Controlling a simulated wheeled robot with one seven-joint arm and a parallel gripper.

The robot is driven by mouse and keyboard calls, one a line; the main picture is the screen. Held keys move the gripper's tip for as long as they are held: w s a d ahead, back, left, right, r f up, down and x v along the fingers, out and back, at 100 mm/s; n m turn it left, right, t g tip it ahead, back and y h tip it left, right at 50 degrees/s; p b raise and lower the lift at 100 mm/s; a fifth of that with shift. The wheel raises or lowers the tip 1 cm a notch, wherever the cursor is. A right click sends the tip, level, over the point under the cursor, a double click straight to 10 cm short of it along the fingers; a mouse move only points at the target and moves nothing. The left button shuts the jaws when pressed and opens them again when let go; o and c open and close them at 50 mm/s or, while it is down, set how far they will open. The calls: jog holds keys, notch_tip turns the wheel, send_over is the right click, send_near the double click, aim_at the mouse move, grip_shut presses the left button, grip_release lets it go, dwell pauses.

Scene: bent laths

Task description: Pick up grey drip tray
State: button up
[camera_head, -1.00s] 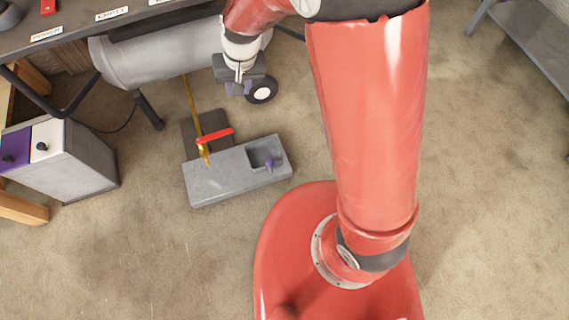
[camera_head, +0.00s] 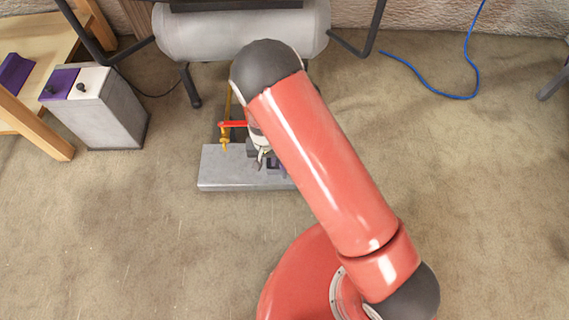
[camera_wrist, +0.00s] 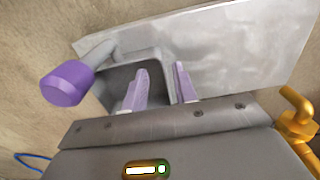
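The grey drip tray (camera_head: 225,173), as I take it, is a flat slab with a square recess, lying on the floor below the brass tap (camera_head: 224,134). In the wrist view the tray (camera_wrist: 225,60) fills the upper middle, with its dark recess at the left and a purple-ended peg (camera_wrist: 67,83) beside it. My gripper (camera_head: 267,161) is low over the tray's right part. In the wrist view my gripper (camera_wrist: 160,88) is open, its lavender fingers apart around the recess's right edge. Contact cannot be told. My arm hides the tray's right end.
The tap's red lever (camera_head: 232,125) is close left of my gripper. A grey tank (camera_head: 190,32) stands behind on black legs. A grey box (camera_head: 105,115) with purple and white top is at the left. A blue cable (camera_head: 455,95) lies right. Floor in front is clear.

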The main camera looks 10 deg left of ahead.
notch_tip(320, 180, down, 4)
jog(key=shift+s+a+f+b, duration=0.1)
jog(key=shift+a+f+b, duration=0.05)
jog(key=shift+b, duration=0.3)
grip_shut()
